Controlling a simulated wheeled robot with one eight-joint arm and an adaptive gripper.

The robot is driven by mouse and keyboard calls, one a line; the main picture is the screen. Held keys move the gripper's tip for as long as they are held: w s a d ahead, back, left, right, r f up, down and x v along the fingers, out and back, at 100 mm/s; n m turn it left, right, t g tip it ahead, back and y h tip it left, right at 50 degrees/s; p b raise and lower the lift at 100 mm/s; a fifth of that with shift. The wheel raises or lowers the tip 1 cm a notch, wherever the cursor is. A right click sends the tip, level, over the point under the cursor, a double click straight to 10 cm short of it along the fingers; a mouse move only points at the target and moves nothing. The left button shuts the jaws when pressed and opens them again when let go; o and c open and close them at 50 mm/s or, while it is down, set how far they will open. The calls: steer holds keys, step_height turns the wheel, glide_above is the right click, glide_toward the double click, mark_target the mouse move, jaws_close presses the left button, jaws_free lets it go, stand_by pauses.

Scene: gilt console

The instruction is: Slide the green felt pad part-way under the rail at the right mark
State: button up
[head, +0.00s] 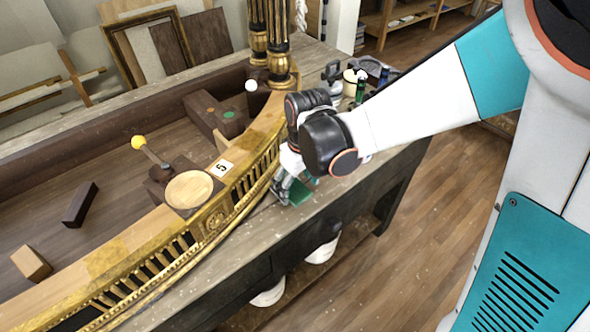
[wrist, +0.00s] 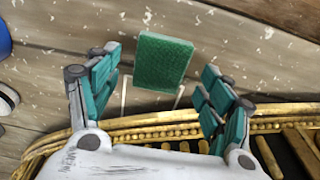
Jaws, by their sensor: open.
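The green felt pad (wrist: 164,61) lies between the spread fingers of my gripper (wrist: 160,66) in the wrist view, with gaps on both sides. White lines (wrist: 124,97) of a mark on the bench show between the pad and the gilt rail (wrist: 170,131). The pad's near edge looks apart from the rail. In the head view, the pad (head: 301,191) is partly hidden by my gripper (head: 287,187), just outside the curved gilt rail (head: 215,226). My gripper is open and holds nothing.
Inside the rail stand a round wooden disc (head: 189,189), a yellow ball (head: 138,142) on a stick and dark blocks. A card marked 5 (head: 221,168) lies by the rail. Gilt columns (head: 277,45) and small bottles (head: 361,88) stand behind. The bench front edge is close.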

steer(key=shift+w+f+b, duration=0.1)
steer(key=shift+f+b, duration=0.25)
steer(key=shift+f, duration=0.5)
steer(key=c, duration=1.1)
steer(key=shift+a, duration=0.1)
